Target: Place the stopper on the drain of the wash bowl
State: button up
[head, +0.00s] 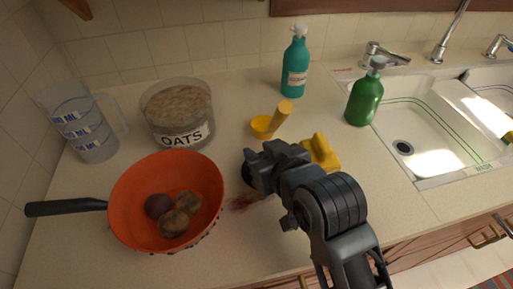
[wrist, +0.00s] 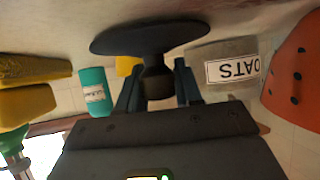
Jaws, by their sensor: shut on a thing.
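My gripper (head: 254,172) is over the counter, right of the orange pan. In the wrist view my gripper (wrist: 158,88) is shut on the knob of a dark, round stopper (wrist: 150,35), whose wide disc spreads beyond the fingertips. In the head view the stopper is hidden by my gripper or cannot be told from it. The wash bowl (head: 385,122) is the left sink basin, with a label on its front rim. Its dark round drain (head: 404,148) is uncovered, to the right of my gripper and well apart from it.
A green bottle (head: 364,97) stands by the wash bowl's left rim. A teal bottle (head: 295,68), oats container (head: 180,110), measuring jug (head: 85,125) and orange pan (head: 130,205) occupy the counter.

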jog(key=shift+w+a+f+b, duration=0.1)
jog(key=shift+w+a+b, duration=0.15)
jog(key=shift+w, duration=0.3)
jog(key=shift+w+a+f+b, duration=0.15)
jog(key=shift+w+a, duration=0.15)
jog(key=shift+w, duration=0.2)
jog(key=shift+s+r, duration=0.1)
jog(key=shift+s, duration=0.05)
jog(key=o, duration=0.8)
jog(key=shift+c, duration=0.2)
